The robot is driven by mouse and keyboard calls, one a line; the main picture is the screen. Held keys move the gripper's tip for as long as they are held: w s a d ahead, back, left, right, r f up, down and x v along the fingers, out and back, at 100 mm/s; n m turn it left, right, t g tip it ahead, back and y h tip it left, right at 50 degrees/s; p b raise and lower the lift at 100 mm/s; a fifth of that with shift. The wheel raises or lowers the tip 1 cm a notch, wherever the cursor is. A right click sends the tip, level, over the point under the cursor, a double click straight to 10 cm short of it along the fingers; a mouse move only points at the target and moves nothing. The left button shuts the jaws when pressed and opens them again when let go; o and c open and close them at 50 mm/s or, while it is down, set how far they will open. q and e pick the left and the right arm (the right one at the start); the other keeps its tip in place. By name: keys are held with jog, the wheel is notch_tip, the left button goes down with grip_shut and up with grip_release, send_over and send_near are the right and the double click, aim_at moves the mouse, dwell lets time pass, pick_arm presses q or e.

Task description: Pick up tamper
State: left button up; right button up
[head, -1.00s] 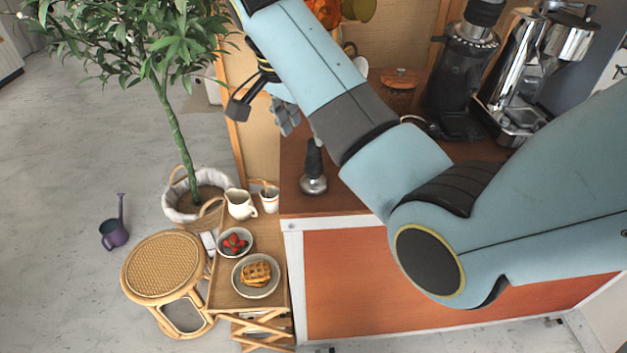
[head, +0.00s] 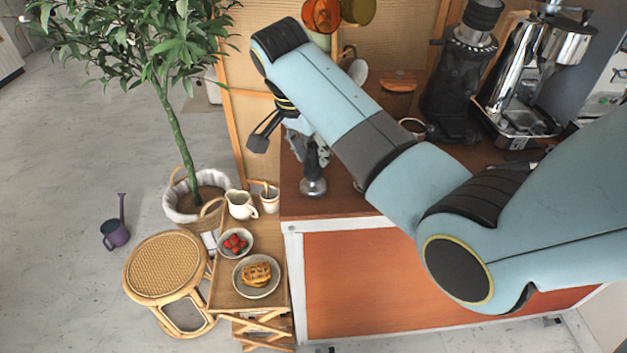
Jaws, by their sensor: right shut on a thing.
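The tamper (head: 313,187) stands upright near the left front of the brown cart top (head: 338,203). Its round metal base shows, and its black handle is mostly covered by my right gripper (head: 318,157). The right gripper's fingers are shut around the handle. The base appears to rest on the cart top; I cannot see any gap under it. My right arm comes in from the right and passes over the cart. My left gripper is not in the head view.
A black grinder (head: 455,90) and a chrome espresso machine (head: 527,85) stand at the back right. A low side tray (head: 230,296) at the left holds a waffle plate (head: 256,276), a strawberry bowl (head: 235,242) and a cream jug (head: 240,204). A potted tree (head: 180,140) stands behind it.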

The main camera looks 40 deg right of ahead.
grip_shut()
jog(key=shift+r, duration=0.1)
